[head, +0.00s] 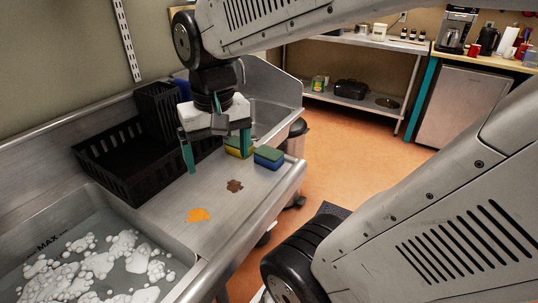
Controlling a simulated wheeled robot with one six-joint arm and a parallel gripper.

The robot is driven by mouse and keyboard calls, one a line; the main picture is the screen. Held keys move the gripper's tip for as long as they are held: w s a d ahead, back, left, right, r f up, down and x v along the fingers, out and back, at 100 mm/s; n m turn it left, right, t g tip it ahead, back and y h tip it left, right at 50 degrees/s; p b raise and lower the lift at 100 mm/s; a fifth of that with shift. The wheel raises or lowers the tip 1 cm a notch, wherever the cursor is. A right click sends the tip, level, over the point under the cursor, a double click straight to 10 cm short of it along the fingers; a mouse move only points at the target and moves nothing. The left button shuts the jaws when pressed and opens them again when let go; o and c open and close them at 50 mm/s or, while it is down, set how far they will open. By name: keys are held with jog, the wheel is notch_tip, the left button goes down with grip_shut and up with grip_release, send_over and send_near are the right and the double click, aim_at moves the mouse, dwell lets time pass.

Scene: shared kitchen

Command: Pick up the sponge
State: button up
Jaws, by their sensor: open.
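Two sponges lie on the steel drainboard, right of the black rack. One sponge (233,152) is yellow with a green top and is partly hidden behind my gripper's right finger. The other sponge (268,158) is blue with a green top and lies just right of it, near the board's right edge. My gripper (217,152) is open, with its two teal fingers pointing down over the drainboard. Its right finger appears in front of or close to the yellow sponge; I cannot tell whether they touch. Nothing shows between the fingers.
A black rack (107,165) stands left of my gripper. Orange (199,215) and brown (235,186) spills lie on the drainboard (185,240). A foamy sink basin (40,240) is at lower left. A bin (297,138) stands beyond the right edge.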

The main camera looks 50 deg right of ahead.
jog(key=w+d+f+m, duration=0.2)
jog(key=w+d+m, duration=0.15)
jog(key=d, duration=0.25)
jog(key=w+d+f+m, duration=0.2)
jog(key=w+d+m, duration=0.15)
jog(key=d, duration=0.35)
jog(key=m+g, duration=0.1)
jog(key=m, duration=0.4)
send_over(269, 152)
jog(key=f, duration=0.5)
jog(key=shift+w+a, duration=0.3)
jog(key=shift+w, duration=0.05)
jog(key=shift+m, duration=0.5)
jog(key=f, duration=0.8)
jog(key=shift+s+d, duration=0.25)
jog(key=shift+d, duration=0.1)
jog(key=shift+f, duration=0.15)
jog(key=c, duration=0.7)
